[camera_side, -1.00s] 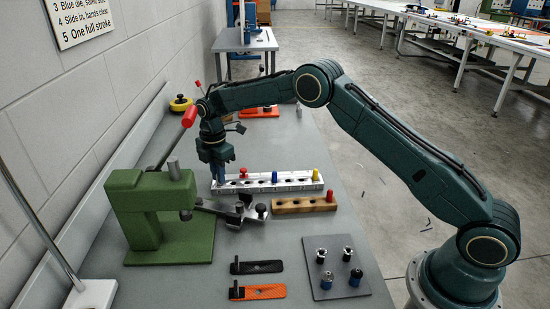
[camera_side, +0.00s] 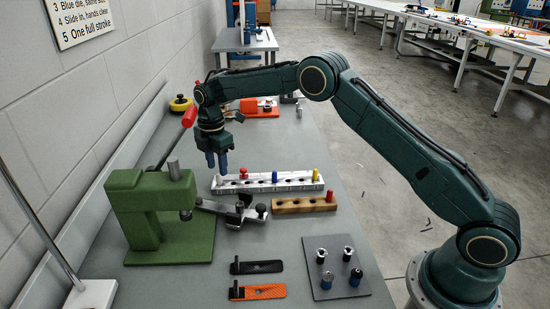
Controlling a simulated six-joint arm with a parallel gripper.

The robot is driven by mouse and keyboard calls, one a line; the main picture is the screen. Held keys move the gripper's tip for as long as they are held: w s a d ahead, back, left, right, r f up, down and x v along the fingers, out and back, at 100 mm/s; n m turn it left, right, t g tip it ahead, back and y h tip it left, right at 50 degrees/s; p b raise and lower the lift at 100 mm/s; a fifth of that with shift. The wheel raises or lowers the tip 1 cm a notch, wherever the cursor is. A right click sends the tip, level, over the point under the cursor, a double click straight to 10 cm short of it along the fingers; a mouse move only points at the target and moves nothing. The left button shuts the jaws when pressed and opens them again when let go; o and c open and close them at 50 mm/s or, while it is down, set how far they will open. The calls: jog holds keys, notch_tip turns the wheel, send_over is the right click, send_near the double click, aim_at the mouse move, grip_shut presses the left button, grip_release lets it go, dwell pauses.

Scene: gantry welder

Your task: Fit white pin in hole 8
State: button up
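My gripper (camera_side: 217,164) hangs above the left end of the silver block with its blue fingers pointing down. The silver block (camera_side: 258,187) has a row of holes. A red pin (camera_side: 243,173), a blue pin (camera_side: 274,177) and a yellow pin (camera_side: 315,175) stand upright in it. The hole numbers cannot be read.
A wooden block (camera_side: 290,206) with a red pin (camera_side: 329,196) lies in front of the silver block. A green press (camera_side: 150,215) with a red-tipped lever stands at left. A dark plate (camera_side: 335,285) with several small fittings and two flat handled pieces lie nearer.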

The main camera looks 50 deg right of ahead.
notch_tip(320, 180, up, 10)
jog(key=shift+r, duration=0.15)
dwell(0.3)
jog(key=s+d+r+m+t, duration=0.3)
jog(key=s+r+m, duration=0.6)
jog(key=s+r, duration=0.9)
jog(key=s+f+m+t, duration=0.1)
jog(key=s+f+m, duration=0.2)
jog(key=s, duration=0.5)
jog(key=s+d+f+m, duration=0.1)
jog(key=s+f+m, duration=0.1)
jog(key=s, duration=0.7)
jog(key=s+d+f+m+t, duration=0.1)
jog(key=s+f+m, duration=0.2)
jog(key=s, duration=0.5)
jog(key=shift+s+f+m+t, duration=0.3)
jog(key=shift+m, duration=0.2)
